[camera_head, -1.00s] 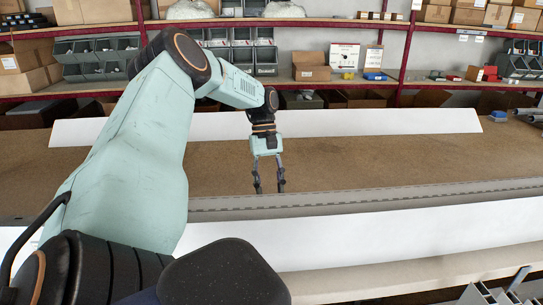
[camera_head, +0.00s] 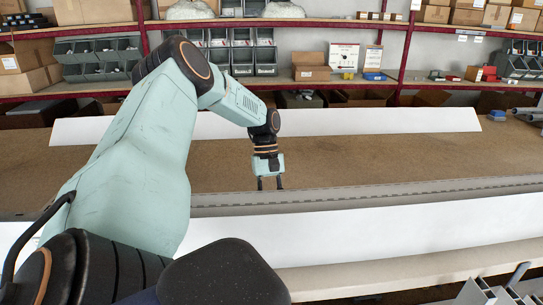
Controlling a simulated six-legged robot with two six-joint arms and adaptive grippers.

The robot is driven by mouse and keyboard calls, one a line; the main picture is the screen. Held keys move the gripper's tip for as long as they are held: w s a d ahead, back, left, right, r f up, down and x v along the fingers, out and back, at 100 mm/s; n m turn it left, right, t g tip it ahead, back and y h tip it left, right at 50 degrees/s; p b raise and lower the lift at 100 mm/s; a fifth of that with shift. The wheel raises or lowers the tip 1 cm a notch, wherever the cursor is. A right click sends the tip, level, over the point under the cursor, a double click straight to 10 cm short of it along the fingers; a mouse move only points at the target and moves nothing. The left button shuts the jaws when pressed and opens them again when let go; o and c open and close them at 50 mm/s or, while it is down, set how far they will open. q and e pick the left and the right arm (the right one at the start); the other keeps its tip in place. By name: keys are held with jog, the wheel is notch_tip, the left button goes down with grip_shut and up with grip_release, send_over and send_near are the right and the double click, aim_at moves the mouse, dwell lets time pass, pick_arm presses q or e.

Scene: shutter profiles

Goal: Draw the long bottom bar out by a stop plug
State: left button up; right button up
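I cannot tell whether the fingers touch the bar. No stop plug can be made out. My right gripper is not in view.
A long white sheet (camera_head: 360,122) lies along the back of the bench, and another white strip (camera_head: 400,232) runs along the front. A small blue item (camera_head: 497,116) sits at the back right. Shelves with boxes (camera_head: 311,73) stand behind. The brown bench surface (camera_head: 380,160) between is clear.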

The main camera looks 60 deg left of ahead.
pick_arm(q)
jog(key=shift+c, duration=0.7)
jog(key=shift+w+d, duration=0.1)
jog(key=shift+w, duration=0.1)
grip_shut()
jog(key=shift+s, duration=0.1)
